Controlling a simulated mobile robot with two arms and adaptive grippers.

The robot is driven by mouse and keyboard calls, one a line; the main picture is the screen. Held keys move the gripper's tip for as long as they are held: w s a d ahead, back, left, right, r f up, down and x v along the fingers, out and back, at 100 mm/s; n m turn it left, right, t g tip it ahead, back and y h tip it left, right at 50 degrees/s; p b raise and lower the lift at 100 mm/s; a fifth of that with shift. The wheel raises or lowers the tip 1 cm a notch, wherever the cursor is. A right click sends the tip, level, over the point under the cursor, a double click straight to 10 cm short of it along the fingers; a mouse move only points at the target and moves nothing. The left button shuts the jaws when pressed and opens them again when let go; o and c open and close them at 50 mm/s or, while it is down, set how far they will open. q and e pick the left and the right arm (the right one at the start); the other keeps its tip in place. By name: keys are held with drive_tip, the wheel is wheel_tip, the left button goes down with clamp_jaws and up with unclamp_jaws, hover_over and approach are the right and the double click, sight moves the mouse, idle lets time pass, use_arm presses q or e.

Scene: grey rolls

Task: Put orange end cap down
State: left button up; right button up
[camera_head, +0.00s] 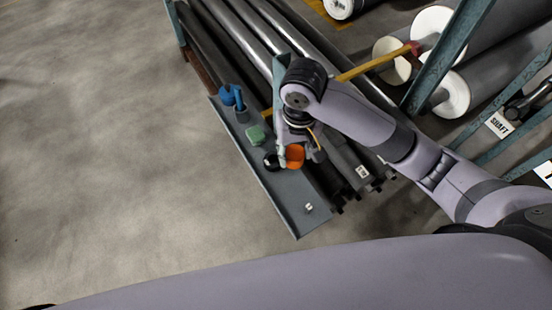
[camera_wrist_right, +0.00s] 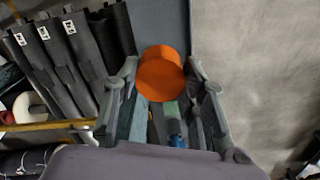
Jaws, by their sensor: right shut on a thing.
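The orange end cap (camera_head: 295,156) is at my right gripper (camera_head: 296,152), over the inner side of a narrow grey tray or ledge (camera_head: 300,205). In the right wrist view the orange end cap (camera_wrist_right: 161,74) sits between the fingertips of my right gripper (camera_wrist_right: 160,88), which is shut on it. The cap hides part of the surface beneath it, and I cannot tell whether it touches the ledge. My left gripper is not in view.
On the ledge are a black round piece (camera_head: 271,162), a green block (camera_head: 256,135), a blue item (camera_head: 232,96) and a small white piece (camera_head: 308,207). Long grey rolls (camera_head: 262,40) lie beside it. A teal rack post (camera_head: 450,50) stands right. Floor at left is clear.

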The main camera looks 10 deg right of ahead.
wheel_tip(320, 180, down, 14)
drive_tip(key=shift+r+p, duration=0.1)
drive_tip(key=shift+p, duration=0.7)
drive_tip(key=shift+f, duration=2.25)
drive_tip(key=shift+s+f, duration=0.1)
drive_tip(key=o, duration=0.9)
wheel_tip(320, 180, up, 12)
drive_tip(key=shift+r+b, duration=0.15)
drive_tip(key=shift+b, duration=0.25)
